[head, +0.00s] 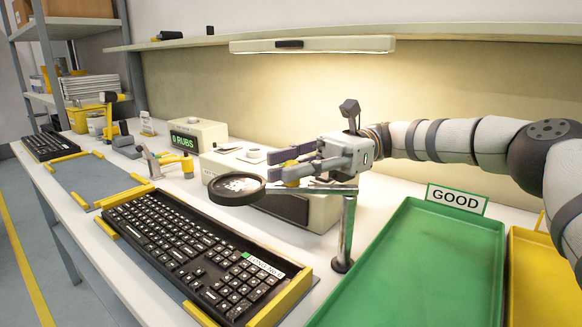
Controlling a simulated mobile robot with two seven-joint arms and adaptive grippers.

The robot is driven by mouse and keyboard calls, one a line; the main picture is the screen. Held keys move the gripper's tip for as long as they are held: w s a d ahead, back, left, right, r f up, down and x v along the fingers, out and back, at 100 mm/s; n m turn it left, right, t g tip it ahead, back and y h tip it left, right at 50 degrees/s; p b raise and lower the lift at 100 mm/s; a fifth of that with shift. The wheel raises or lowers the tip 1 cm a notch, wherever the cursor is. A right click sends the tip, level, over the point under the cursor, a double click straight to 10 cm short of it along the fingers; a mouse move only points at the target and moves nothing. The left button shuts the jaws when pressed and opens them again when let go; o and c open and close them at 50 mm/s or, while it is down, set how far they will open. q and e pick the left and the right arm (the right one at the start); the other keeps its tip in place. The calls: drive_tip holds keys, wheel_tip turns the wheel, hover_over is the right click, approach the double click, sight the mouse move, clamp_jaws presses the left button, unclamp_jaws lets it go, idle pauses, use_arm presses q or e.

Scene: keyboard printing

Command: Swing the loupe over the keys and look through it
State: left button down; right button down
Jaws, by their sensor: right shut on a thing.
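The loupe (237,187) is a round dark-rimmed lens on a grey arm, carried by a metal post (345,235) that stands between the keyboard and the green tray. Its lens hangs near the far edge of the black keyboard (190,250); I cannot tell if it is above any keys. A pale patch shows inside the lens. My right gripper (284,166) reaches in from the right and is shut on the loupe at a yellow part beside the lens. The fingers partly hide the grip. My left gripper is not in view.
A green tray (412,265) with a GOOD sign (457,199) lies at the right, with a yellow tray (540,280) beyond it. Yellow stops edge the keyboard. A box showing "0 RUBS" (197,136) stands behind. A second keyboard (50,145) lies far left.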

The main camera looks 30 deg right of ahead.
sight(292, 163)
drive_tip(key=shift+f, duration=0.15)
drive_tip(key=c, duration=1.4)
unclamp_jaws()
drive_tip(key=shift+s, duration=0.1)
drive_tip(key=shift+c, duration=0.2)
wheel_tip(292, 163, up, 10)
drive_tip(key=shift+r, duration=0.1)
